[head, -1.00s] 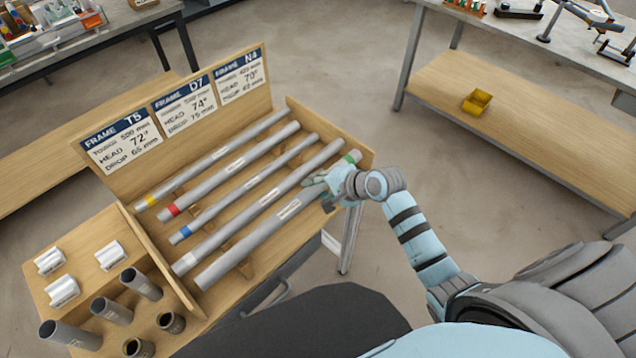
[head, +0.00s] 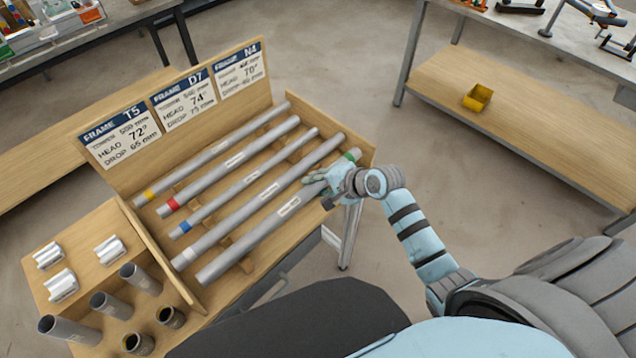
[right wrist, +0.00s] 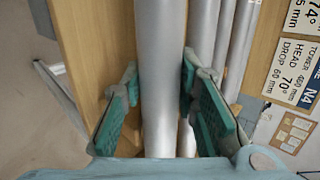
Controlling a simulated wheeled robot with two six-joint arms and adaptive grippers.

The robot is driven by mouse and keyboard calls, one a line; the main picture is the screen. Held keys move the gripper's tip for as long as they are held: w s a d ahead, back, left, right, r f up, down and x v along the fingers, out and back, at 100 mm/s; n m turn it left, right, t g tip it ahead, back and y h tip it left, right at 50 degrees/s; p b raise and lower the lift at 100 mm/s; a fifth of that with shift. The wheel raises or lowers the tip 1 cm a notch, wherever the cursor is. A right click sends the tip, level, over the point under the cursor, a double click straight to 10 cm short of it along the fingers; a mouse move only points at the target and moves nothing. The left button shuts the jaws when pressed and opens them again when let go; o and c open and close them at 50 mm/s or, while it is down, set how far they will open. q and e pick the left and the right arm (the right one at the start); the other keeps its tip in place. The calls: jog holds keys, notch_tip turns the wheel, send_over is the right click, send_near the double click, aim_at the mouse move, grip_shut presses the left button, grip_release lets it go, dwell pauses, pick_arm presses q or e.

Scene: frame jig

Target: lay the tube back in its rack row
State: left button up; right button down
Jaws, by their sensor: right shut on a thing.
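The grey tube with a green band (head: 268,224) is the frontmost of several tubes and lies along the front row of the wooden rack (head: 285,98). It runs parallel to the others, its green end at the upper right. My right gripper (head: 326,183) is shut on it near the green end. In the right wrist view the tube (right wrist: 161,70) passes between the teal fingers of the right gripper (right wrist: 160,100). I cannot tell whether the tube rests fully on its supports. My left gripper is not in view.
Neighbouring tubes carry white, blue (head: 210,205), red and yellow bands. Label cards (head: 120,135) stand behind the rack. A block with short dark tubes (head: 110,305) and silver pieces (head: 62,285) is at lower left. A yellow bin (head: 477,97) sits on a shelf at right.

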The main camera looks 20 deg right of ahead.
jog(key=c, duration=1.2)
grip_release()
jog(key=v, duration=1.2)
jog(key=shift+a, duration=0.1)
